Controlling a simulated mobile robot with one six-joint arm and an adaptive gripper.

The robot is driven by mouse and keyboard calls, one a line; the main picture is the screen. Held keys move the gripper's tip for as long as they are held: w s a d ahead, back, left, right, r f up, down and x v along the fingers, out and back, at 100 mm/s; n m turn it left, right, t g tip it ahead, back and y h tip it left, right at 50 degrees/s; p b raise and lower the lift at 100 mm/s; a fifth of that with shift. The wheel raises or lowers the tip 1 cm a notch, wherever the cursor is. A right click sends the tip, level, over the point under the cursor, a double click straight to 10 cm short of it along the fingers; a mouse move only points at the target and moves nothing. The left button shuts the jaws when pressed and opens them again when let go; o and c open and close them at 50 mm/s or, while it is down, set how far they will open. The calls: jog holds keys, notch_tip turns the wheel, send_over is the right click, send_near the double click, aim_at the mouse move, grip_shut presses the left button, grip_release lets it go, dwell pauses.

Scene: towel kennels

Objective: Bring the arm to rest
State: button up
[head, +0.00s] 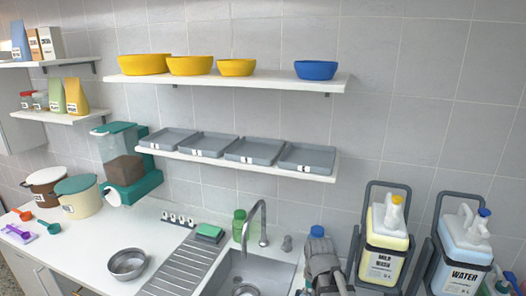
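Part of my arm shows at the bottom, right of the sink, as grey links with a blue cap. It rises in front of the counter and wall, and its lower part runs out of the picture. The fingers of my gripper cannot be made out here. Nothing held by the arm is visible.
The sink (230,278) with its tap (261,222) lies left of my arm. A metal bowl (127,263) stands on the counter (150,222). The MILD WASH jug (386,240) and WATER jug (464,262) stand in racks at right. Shelves hold grey trays (255,151) and bowls (190,65).

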jog(key=s+r+n, duration=0.1)
jog(key=s+d+r+p, duration=0.1)
jog(key=s+r+n+p, duration=0.1)
jog(key=shift+s+d+r+n, duration=0.15)
jog(key=shift+s+d+n, duration=0.15)
jog(key=shift+s+d, duration=0.1)
